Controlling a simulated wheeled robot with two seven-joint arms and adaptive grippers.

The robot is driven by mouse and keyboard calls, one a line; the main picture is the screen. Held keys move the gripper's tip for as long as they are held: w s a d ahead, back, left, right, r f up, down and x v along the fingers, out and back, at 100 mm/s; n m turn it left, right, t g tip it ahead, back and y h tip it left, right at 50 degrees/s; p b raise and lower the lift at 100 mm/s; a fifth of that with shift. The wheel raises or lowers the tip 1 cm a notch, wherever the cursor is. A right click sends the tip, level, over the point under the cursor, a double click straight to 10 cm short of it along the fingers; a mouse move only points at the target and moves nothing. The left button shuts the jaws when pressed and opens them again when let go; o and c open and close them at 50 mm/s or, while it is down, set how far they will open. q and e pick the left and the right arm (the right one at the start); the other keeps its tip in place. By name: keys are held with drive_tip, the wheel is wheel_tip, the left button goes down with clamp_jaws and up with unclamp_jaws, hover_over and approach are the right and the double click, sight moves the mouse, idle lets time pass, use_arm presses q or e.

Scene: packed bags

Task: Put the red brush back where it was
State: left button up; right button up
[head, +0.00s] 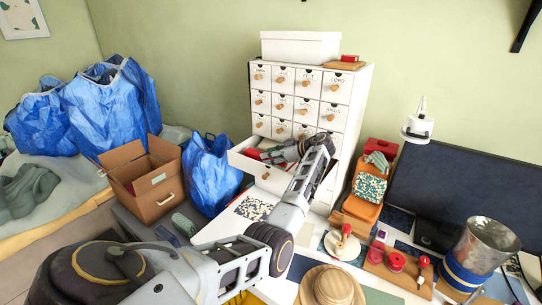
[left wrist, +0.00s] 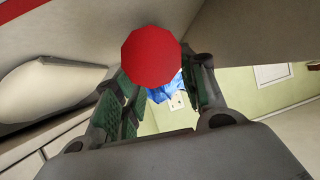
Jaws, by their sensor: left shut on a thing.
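The red brush shows in the left wrist view as a round, faceted red end (left wrist: 152,56) between the green-padded fingers. The rest of it is hidden behind that end. My left gripper (head: 272,154) is shut on it, at the open drawer (head: 243,162) of the white cabinet in the head view. The fingers are over the drawer, pointing left. A bit of red (head: 252,153) shows in the drawer beside the fingertips; I cannot tell whether it is the brush. My forearm hides the drawer's right part. My right gripper is not in view.
The white cabinet (head: 343,89) has several small drawers with wooden knobs and a white box (head: 300,47) on top. Blue bags (head: 211,172) and a cardboard box (head: 146,178) stand to its left. The desk at right holds an orange stack (head: 369,188), a hat (head: 331,287) and a metal bucket (head: 484,246).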

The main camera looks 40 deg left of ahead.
use_arm(q)
drive_tip(key=shift+f+b, duration=0.45)
drive_tip(key=shift+f, duration=0.15)
idle(0.8)
drive_tip(key=o, duration=1.2)
drive_tip(key=shift+r, duration=0.1)
drive_tip(key=shift+r, duration=4.9)
drive_tip(key=shift+f, duration=0.1)
